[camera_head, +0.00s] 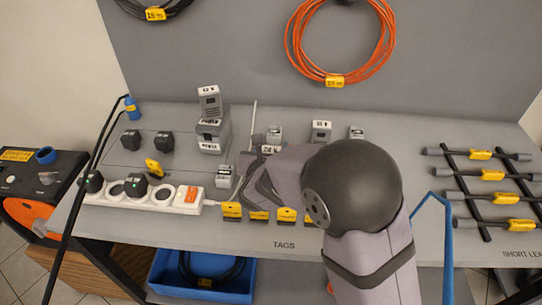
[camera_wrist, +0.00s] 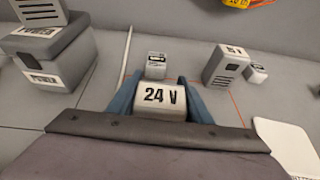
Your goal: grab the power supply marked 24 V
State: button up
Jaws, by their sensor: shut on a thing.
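The power supply marked 24 V (camera_wrist: 160,101) is a light grey block with a black-on-white label, facing the wrist camera. My gripper (camera_wrist: 161,88) has one blue finger on each side of it and is shut on it. In the head view my gripper (camera_head: 256,172) is over the middle of the bench, left of my dark round wrist joint. A white label shows there near the fingers, but the power supply is mostly hidden by my gripper. Whether it touches the bench is hidden.
Other grey supplies stand close by, one marked 5 V (camera_wrist: 229,62) and a small block (camera_wrist: 155,66) behind the held one. A grey POWER box (camera_head: 212,137) with a supply on top stands left. A white power strip (camera_head: 150,196) and yellow tags (camera_head: 259,216) lie in front.

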jog(key=shift+r, duration=0.15)
notch_tip(320, 180, up, 10)
jog(key=p, duration=0.1)
dwell(0.3)
